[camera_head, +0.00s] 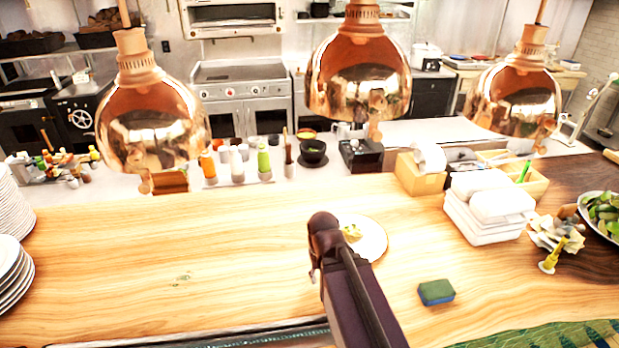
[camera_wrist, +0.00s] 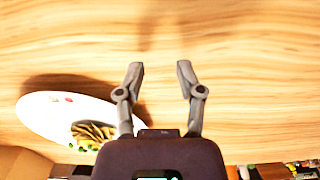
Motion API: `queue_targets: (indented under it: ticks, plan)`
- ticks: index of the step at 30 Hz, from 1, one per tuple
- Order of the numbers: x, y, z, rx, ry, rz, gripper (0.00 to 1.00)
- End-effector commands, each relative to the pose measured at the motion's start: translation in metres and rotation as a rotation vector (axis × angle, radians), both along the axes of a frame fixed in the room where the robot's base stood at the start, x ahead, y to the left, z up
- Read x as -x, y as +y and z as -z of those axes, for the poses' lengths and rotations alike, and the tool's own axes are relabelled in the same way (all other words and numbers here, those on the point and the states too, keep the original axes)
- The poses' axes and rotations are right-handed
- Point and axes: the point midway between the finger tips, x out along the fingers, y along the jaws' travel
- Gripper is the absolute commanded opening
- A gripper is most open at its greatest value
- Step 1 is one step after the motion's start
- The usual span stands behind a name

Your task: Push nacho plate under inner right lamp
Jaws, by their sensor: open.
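The nacho plate (camera_head: 377,238) is a round white plate on the wooden counter, partly hidden behind my arm in the head view. In the wrist view the plate (camera_wrist: 45,108) lies left of my gripper (camera_wrist: 160,72), with folded food on it. My gripper's fingers are apart and empty, with bare wood between and ahead of them; the plate's edge is close to the left finger, contact unclear. In the head view my arm's end hides the fingers. Three copper lamps hang over the counter: left (camera_head: 152,125), middle (camera_head: 358,80) and right (camera_head: 515,98). Which is the inner right one is unclear.
A green-blue sponge (camera_head: 436,292) lies right of my arm. White containers (camera_head: 489,208), wooden boxes (camera_head: 420,176) and a salad bowl (camera_head: 603,214) stand on the right. Plate stacks (camera_head: 14,270) stand at the far left. The counter left of my arm is mostly clear.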

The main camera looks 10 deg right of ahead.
Motion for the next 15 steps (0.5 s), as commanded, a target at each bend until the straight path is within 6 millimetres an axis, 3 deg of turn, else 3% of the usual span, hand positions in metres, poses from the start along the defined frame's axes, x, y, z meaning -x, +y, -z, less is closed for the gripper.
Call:
queue_targets:
  ticks: [1, 3, 9, 15]
  plan:
    - [0.000, 0.000, -0.009, 0.000, 0.000, 0.000, 0.17]
    - [0.000, 0.000, -0.017, 0.000, 0.000, 0.000, 0.00]
    - [0.000, 0.000, -0.039, 0.000, 0.000, 0.000, 0.00]
    - [0.000, 0.000, -0.046, 0.000, 0.000, 0.000, 0.00]
